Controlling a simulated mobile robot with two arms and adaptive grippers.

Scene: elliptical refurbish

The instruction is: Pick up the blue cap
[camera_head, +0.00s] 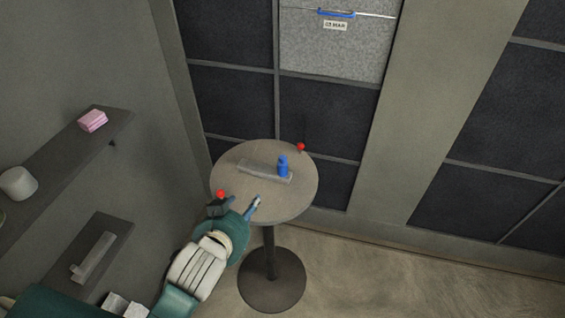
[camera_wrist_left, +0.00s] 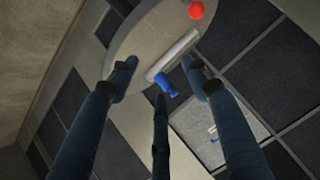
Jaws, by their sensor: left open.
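The blue cap (camera_head: 283,166) stands on the round table (camera_head: 300,195), at the right end of a grey bar. It also shows in the left wrist view (camera_wrist_left: 166,84), beside the bar and seen between my fingers. Whether it is one piece with something under it is too small to tell. My left gripper (camera_head: 237,204) is open and empty near the table's front left edge, apart from the cap. Its spread fingers show in the left wrist view (camera_wrist_left: 160,77). My right gripper is in neither view.
The grey bar (camera_head: 256,168) lies across the tabletop. One red ball (camera_head: 300,147) is at the table's back right edge, and another (camera_head: 221,194) is by my gripper. Wall shelves (camera_head: 60,150) are at the left. The table's front right is clear.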

